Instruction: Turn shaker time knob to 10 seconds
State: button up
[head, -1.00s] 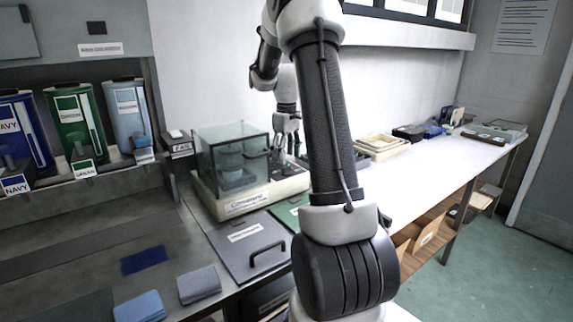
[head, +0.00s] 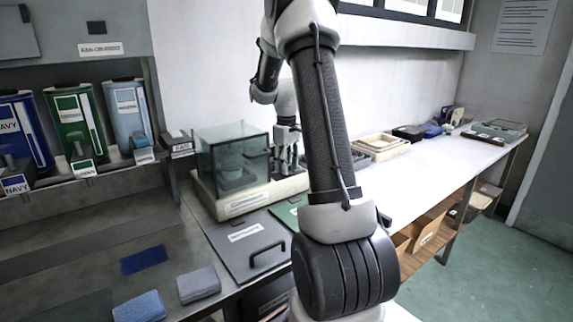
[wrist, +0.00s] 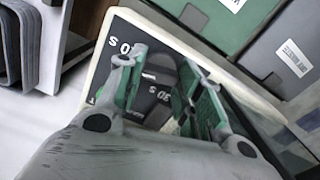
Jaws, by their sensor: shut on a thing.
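The shaker (head: 240,204) has a cream base and a clear greenish cover (head: 222,150). It stands on the bench, left of my arm. In the wrist view its black dial panel (wrist: 127,47) carries white marks; one reads "30 S", and another ends in "0 S" and is partly cut off. The dark time knob (wrist: 160,74) lies between the green-padded fingers of my gripper (wrist: 164,68), which is shut on it. The knob's pointer and exact setting cannot be read. In the head view my gripper (head: 286,157) is at the shaker's right end, partly behind my arm.
A grey panel with a handle (head: 250,240) lies in front of the shaker. Navy, green and light blue bins (head: 130,112) stand at the left. Folded cloths (head: 199,284) lie at the front.

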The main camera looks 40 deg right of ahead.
jog(key=m, duration=0.3)
jog(key=o, duration=1)
notch_tip(320, 180, up, 12)
jog(key=shift+r, duration=0.1)
dwell(0.5)
